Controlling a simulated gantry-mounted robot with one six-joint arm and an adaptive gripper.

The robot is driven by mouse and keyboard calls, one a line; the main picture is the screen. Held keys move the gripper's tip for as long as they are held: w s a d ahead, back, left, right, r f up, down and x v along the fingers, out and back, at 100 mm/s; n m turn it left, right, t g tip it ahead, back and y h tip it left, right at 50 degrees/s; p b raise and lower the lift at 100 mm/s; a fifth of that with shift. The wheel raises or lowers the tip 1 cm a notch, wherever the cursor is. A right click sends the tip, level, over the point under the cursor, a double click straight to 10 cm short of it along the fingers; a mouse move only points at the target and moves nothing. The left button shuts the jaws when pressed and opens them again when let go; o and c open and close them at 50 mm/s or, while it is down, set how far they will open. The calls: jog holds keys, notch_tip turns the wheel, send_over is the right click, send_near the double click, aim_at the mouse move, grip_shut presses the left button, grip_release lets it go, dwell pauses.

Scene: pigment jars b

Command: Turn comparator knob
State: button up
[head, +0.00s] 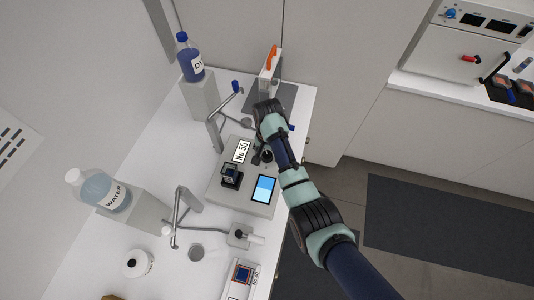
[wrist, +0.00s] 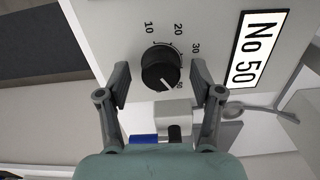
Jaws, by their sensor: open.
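The comparator knob (wrist: 161,69) is a round black dial with a white pointer line. It sits on a pale panel in the wrist view, with the numbers 10, 20 and 30 printed around it and another number partly hidden. The pointer is toward the lower side of the dial. My gripper (wrist: 160,82) is open, with one finger on each side of the knob and a visible gap on both sides. In the head view my gripper (head: 262,153) is over the comparator (head: 227,198), and my arm hides part of it there.
A label reading "No 50" (wrist: 259,48) is beside the knob. The comparator has a lit blue screen (head: 264,188) and a dark sample holder (head: 231,175). A DYE bottle (head: 190,62) and a WATER bottle (head: 97,189) stand on grey blocks at the left, with bent metal taps near them.

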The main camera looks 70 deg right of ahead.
jog(key=shift+f, duration=0.2)
jog(key=c, duration=1.1)
jog(key=shift+c, duration=0.2)
